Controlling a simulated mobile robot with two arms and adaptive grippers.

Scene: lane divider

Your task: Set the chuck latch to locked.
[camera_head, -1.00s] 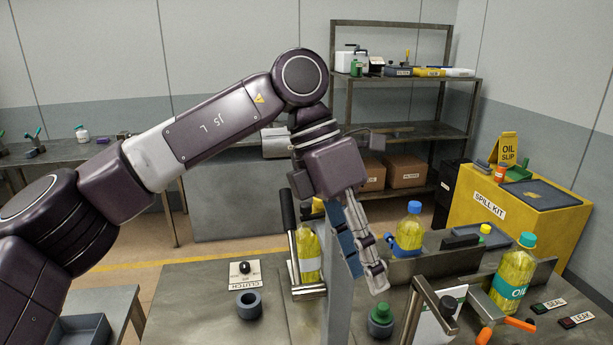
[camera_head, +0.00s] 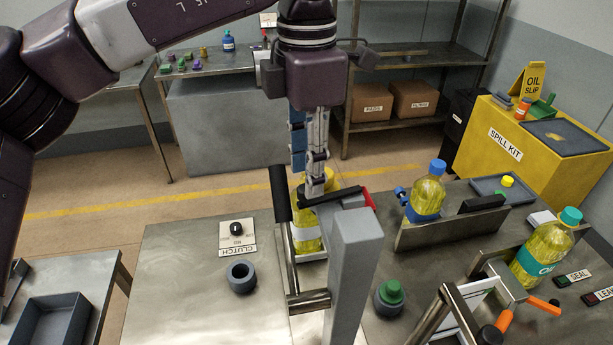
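No part is labelled as the chuck latch. A small red piece (camera_head: 369,200) shows at the right of the grey head on top of the post (camera_head: 355,240), beside a black bar (camera_head: 331,196); I cannot tell whether it is the latch or how it is set. My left gripper (camera_head: 315,190) points straight down at the left end of the black bar, in front of a yellow bottle (camera_head: 307,242) held in the station. I cannot tell whether its fingers touch the bar or how far apart they are. My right gripper is out of view.
A long black-gripped lever (camera_head: 280,193) stands just left of my gripper. A CLUTCH knob plate (camera_head: 238,236) and a grey ring (camera_head: 241,277) lie on the bench's left. A low divider wall (camera_head: 450,226) and oil bottles (camera_head: 542,250) stand right.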

